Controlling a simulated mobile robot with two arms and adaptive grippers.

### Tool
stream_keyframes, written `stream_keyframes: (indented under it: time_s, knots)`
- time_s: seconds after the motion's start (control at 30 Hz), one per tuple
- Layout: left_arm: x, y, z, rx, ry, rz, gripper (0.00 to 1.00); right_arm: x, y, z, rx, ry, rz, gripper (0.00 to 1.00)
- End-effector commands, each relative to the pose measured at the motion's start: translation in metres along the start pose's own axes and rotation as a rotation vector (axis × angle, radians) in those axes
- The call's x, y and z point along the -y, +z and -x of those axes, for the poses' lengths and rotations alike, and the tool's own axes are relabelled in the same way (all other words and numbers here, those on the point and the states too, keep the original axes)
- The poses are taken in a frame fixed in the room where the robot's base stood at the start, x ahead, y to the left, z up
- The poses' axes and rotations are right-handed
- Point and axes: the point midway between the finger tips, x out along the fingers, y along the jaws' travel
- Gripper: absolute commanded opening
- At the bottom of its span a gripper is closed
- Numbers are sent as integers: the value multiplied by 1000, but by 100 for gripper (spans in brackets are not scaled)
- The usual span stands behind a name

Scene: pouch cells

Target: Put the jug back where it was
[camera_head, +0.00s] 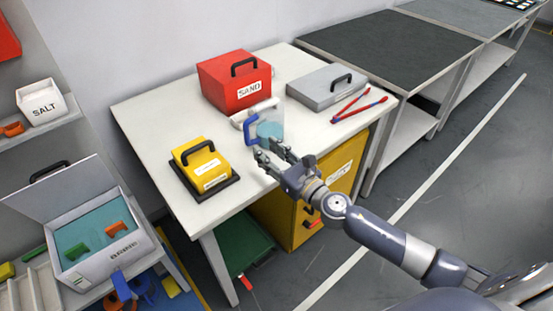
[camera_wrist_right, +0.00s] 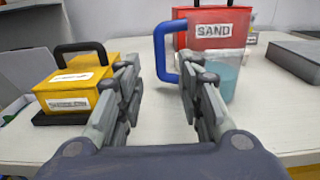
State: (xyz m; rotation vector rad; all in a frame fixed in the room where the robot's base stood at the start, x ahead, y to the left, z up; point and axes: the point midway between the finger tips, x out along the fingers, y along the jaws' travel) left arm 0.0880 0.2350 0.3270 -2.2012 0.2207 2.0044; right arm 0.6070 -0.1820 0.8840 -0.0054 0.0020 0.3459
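The jug (camera_head: 268,131) is clear, with a blue handle and teal liquid inside. It stands on the white table in front of the red SAND box. In the right wrist view the jug (camera_wrist_right: 224,82) is just ahead, its blue handle (camera_wrist_right: 161,50) turned left. My right gripper (camera_head: 269,152) is on the near side of the jug. In the right wrist view this gripper (camera_wrist_right: 158,72) is open and empty, with the handle showing beyond the gap between its fingers. The fingers hide part of the jug. My left gripper is not in view.
The red SAND box (camera_head: 224,92) is behind the jug, a yellow case (camera_head: 205,170) left, and a grey case (camera_head: 318,88) and red-blue pliers (camera_head: 359,106) right. The white table (camera_head: 150,121) is bare at its left. An open BRINE box (camera_head: 108,262) stands lower left.

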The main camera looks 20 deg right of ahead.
Motion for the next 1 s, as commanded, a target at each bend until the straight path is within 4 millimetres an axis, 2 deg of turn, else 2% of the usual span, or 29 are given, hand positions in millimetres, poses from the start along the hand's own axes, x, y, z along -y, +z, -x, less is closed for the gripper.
stream_keyframes:
  time_s: [0.1,0.3,0.83,0.93,1.0]
  knots:
    - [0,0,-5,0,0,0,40,0,-2,19,-1,1,1,34]
    - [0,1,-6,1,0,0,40,0,0,33,1,1,0,34]
    - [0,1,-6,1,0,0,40,0,1,34,2,-2,-7,34]
    - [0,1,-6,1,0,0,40,1,2,38,10,-43,-114,34]
    - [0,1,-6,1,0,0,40,6,4,45,25,-117,-298,34]
